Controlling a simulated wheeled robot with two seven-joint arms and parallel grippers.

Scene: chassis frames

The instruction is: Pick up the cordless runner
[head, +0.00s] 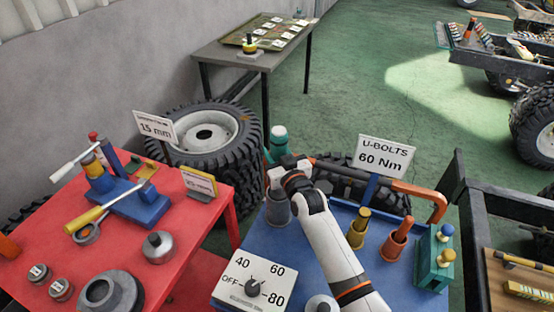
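A teal-and-dark upright tool (278,138), which looks like the cordless runner, stands at the far left edge of the blue table. Its lower part is hidden by my gripper, and a grey cylindrical holder (278,210) shows just below. My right arm comes in from the bottom, and its white gripper (281,173) is right at the tool, overlapping it in the picture. The fingertips are hidden, so I cannot tell whether they touch or grip it. My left gripper is not in view.
The blue table (322,262) bears a dial box (252,284), orange and yellow sockets, a green block (432,258), an orange-handled bar (420,190) and a U-BOLTS 60 Nm sign (382,157). A red table (115,252) with tools stands left. Tyres (205,140) stand behind.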

